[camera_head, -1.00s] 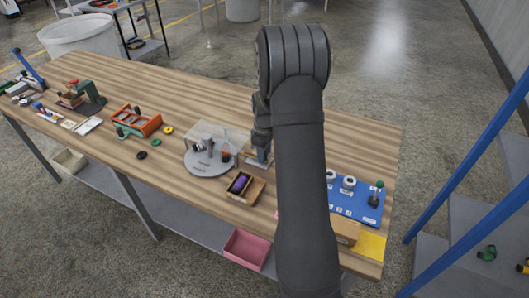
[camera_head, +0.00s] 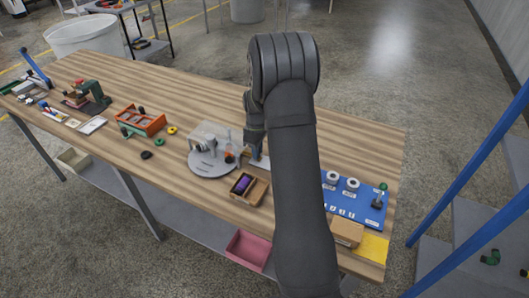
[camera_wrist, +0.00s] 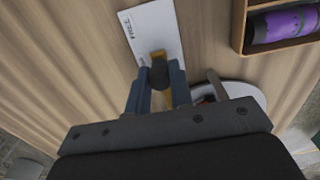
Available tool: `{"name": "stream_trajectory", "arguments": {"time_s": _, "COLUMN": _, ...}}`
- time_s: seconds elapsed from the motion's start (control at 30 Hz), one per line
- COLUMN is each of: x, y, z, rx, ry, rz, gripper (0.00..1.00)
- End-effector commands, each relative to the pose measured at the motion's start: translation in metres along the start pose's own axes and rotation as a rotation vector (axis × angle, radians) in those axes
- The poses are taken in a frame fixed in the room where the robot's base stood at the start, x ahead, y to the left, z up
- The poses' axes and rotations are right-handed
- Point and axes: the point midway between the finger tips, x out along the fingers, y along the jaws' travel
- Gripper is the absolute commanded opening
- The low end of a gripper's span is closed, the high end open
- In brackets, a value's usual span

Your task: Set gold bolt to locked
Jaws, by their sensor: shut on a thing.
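The gold bolt (camera_wrist: 158,54) shows in the wrist view as a short gold piece with a dark round knob (camera_wrist: 159,73) on it. It lies over a white plate (camera_wrist: 140,28) with a printed word that looks like "FREE" near one edge. My gripper (camera_wrist: 159,80) is shut on the bolt at its knob, one blue-grey finger on each side. More gold shows between the fingers below the knob. In the head view my gripper (camera_head: 256,152) is low over the table beside the grey disc, and my arm hides most of the plate and bolt.
A round grey disc (camera_head: 212,170) with a clear cover stands just left of my gripper. A wooden box (camera_head: 252,193) with a purple item is in front; the purple item (camera_wrist: 284,25) shows in the wrist view. A blue board (camera_head: 345,205) lies right of my arm. The wooden table (camera_head: 225,110) is bare behind.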

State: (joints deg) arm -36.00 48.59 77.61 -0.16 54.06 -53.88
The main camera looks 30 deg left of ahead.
Motion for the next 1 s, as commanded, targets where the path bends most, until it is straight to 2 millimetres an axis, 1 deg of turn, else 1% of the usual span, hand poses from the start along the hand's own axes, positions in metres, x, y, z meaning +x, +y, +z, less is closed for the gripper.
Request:
{"name": "stream_trajectory", "arguments": {"time_s": 0.03, "x": -0.001, "y": 0.000, "z": -0.003, "rx": 0.000, "ry": 0.006, "rz": 0.004, "gripper": 0.00}}
{"name": "stream_trajectory", "arguments": {"time_s": 0.2, "x": -0.001, "y": 0.000, "z": -0.004, "rx": -0.001, "ry": 0.008, "rz": 0.005, "gripper": 0.00}}
{"name": "stream_trajectory", "arguments": {"time_s": 0.23, "x": -0.001, "y": 0.000, "z": -0.004, "rx": -0.001, "ry": 0.009, "rz": 0.005, "gripper": 0.24}}
{"name": "stream_trajectory", "arguments": {"time_s": 0.3, "x": -0.001, "y": 0.000, "z": -0.004, "rx": -0.001, "ry": 0.008, "rz": 0.005, "gripper": 0.38}}
{"name": "stream_trajectory", "arguments": {"time_s": 0.33, "x": -0.001, "y": 0.000, "z": -0.004, "rx": -0.001, "ry": 0.008, "rz": 0.005, "gripper": 0.42}}
{"name": "stream_trajectory", "arguments": {"time_s": 0.6, "x": -0.001, "y": 0.000, "z": -0.003, "rx": -0.001, "ry": 0.006, "rz": 0.003, "gripper": 0.42}}
{"name": "stream_trajectory", "arguments": {"time_s": 0.73, "x": -0.010, "y": 0.000, "z": -0.003, "rx": -0.001, "ry": 0.006, "rz": 0.004, "gripper": 0.42}}
{"name": "stream_trajectory", "arguments": {"time_s": 0.87, "x": -0.032, "y": 0.000, "z": -0.003, "rx": -0.001, "ry": 0.007, "rz": 0.006, "gripper": 0.42}}
{"name": "stream_trajectory", "arguments": {"time_s": 1.0, "x": -0.066, "y": 0.000, "z": -0.003, "rx": -0.001, "ry": 0.009, "rz": 0.007, "gripper": 0.42}}
